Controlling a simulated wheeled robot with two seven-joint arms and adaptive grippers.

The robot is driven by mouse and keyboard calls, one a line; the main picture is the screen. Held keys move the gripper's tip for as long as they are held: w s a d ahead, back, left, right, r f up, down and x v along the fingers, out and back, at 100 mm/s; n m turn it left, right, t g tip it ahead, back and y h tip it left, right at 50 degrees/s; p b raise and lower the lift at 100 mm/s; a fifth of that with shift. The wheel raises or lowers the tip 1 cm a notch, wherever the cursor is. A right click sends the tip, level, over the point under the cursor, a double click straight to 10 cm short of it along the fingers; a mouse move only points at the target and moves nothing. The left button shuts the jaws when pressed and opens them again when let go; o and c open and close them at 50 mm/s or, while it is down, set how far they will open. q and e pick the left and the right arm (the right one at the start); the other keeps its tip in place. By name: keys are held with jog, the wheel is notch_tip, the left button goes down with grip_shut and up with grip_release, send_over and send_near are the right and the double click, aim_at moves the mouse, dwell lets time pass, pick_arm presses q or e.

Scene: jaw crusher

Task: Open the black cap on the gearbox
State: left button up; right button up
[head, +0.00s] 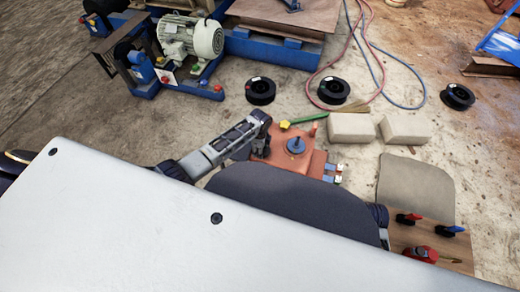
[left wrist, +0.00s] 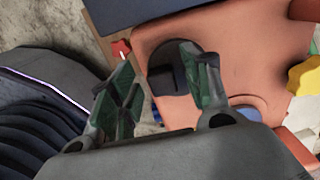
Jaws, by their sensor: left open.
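The orange-red gearbox (head: 308,158) lies on the floor in the middle of the head view. It also fills much of the left wrist view (left wrist: 240,60). The black cap (left wrist: 163,80), a dark disc with a square block on it, sits on the gearbox's face. My left gripper (head: 261,148) is over the gearbox's left part. In the left wrist view my left gripper (left wrist: 158,62) is open, with the cap's block between its fingers, nearer the right one, which partly hides the cap. Whether a finger touches it I cannot tell. My right gripper is not in view.
A blue round part (head: 296,146) and a yellow knob (head: 285,125) are on the gearbox. Beige blocks (head: 350,128) stand to its right, black spools (head: 260,91) behind it. A wooden board (head: 400,238) with red and blue-handled parts lies at lower right. Hoses cross the floor.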

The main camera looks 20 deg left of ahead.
pick_arm(q)
grip_shut()
